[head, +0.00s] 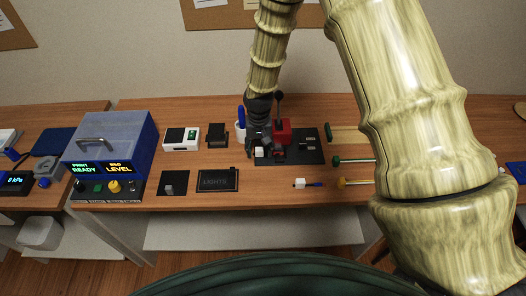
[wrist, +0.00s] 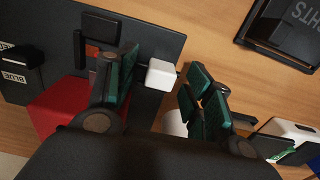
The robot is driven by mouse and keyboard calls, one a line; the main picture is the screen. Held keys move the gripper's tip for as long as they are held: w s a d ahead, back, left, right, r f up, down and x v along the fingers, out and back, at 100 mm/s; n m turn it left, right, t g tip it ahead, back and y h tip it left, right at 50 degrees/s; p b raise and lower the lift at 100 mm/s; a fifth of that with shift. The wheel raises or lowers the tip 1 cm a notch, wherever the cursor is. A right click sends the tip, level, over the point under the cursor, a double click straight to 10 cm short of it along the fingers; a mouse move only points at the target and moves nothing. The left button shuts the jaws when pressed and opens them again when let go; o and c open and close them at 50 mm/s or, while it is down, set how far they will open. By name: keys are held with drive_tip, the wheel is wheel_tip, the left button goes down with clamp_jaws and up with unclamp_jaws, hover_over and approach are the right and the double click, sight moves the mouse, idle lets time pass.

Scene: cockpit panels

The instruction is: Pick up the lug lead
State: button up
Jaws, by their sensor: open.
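My gripper (head: 259,143) points down at the left end of a dark panel (head: 308,137), beside a red block (head: 283,125). In the wrist view its green-padded fingers (wrist: 160,92) are apart. A small white block (wrist: 161,75) shows in the gap between them, with clear space on either side; it also shows in the head view (head: 259,152). I cannot tell whether this block belongs to the lug lead. The fingers hold nothing that I can see.
A white cup (head: 240,128) with a blue item stands close left of the gripper. A flat black "LIGHTS" plate (head: 217,181) lies in front. A blue box (head: 112,145) stands further left. Green and yellow knobbed rods (head: 352,161) lie to the right. The front table strip is mostly clear.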

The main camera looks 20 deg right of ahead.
drive_tip(key=shift+c, duration=0.4)
clamp_jaws()
drive_tip(key=shift+r, duration=0.1)
